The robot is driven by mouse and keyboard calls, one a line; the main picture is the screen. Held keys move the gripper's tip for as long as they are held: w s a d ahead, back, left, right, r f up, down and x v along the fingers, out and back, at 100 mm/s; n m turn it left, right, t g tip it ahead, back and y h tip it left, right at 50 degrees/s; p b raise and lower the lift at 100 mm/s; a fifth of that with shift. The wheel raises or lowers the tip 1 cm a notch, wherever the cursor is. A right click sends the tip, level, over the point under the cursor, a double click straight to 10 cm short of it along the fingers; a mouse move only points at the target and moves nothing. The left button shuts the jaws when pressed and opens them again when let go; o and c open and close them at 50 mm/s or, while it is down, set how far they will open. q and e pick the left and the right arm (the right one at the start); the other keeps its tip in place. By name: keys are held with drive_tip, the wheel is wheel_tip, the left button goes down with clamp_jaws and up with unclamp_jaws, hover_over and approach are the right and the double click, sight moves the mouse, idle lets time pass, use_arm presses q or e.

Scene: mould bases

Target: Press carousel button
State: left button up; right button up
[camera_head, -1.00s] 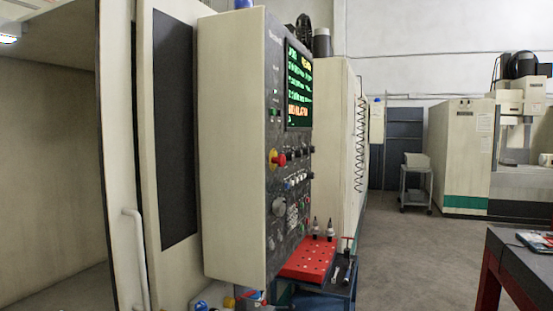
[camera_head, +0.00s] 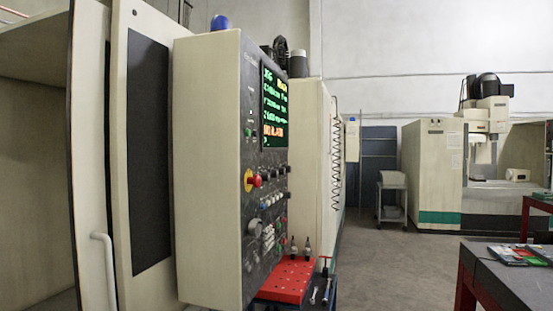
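A large beige machine stands at the left, with its control panel (camera_head: 262,190) facing right and seen at a steep angle. The panel carries a lit screen (camera_head: 274,110) with green and orange text. Below it are a red emergency knob on a yellow base (camera_head: 253,180), a grey dial (camera_head: 254,228) and rows of small buttons and switches (camera_head: 270,200). I cannot tell which button is the carousel button. Neither of my grippers is in view.
A red tray (camera_head: 287,278) with upright tool holders sits below the panel. A dark-topped table (camera_head: 505,275) holds devices at the lower right. A grey cart (camera_head: 392,198) and another machine (camera_head: 435,170) stand at the back. The floor between is clear.

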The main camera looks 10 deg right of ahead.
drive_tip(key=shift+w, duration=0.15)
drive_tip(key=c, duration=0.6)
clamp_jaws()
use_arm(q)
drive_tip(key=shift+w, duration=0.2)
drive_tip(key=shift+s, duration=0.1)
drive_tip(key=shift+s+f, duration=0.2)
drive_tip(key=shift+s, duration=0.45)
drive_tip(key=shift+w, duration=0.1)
